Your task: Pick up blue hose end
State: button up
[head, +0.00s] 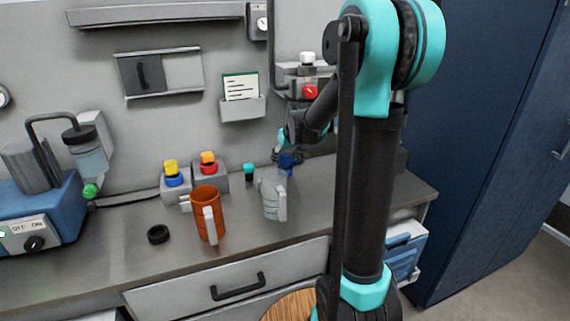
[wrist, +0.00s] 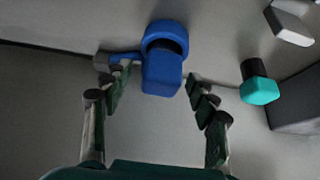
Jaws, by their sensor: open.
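The blue hose end (wrist: 163,70) shows at the top middle of the wrist view, with a dark round opening and a blue arm reaching left to a grey fitting. My gripper (wrist: 158,92) is open, with one finger on each side of it; the hose end lies between and just beyond the fingertips. I cannot tell whether the fingers touch it. In the head view the blue hose end (head: 287,161) is small at the back of the bench, close to my gripper (head: 282,154), and partly hidden by it.
A teal-capped piece (wrist: 259,88) stands to the right in the wrist view. On the bench are an orange mug (head: 206,214), a grey jug (head: 273,199), a black ring (head: 158,234) and two button boxes (head: 211,187). A red-knobbed fixture (head: 309,91) sits on the wall above.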

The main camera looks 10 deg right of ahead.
jog(key=shift+f, duration=0.1)
jog(key=c, duration=1.3)
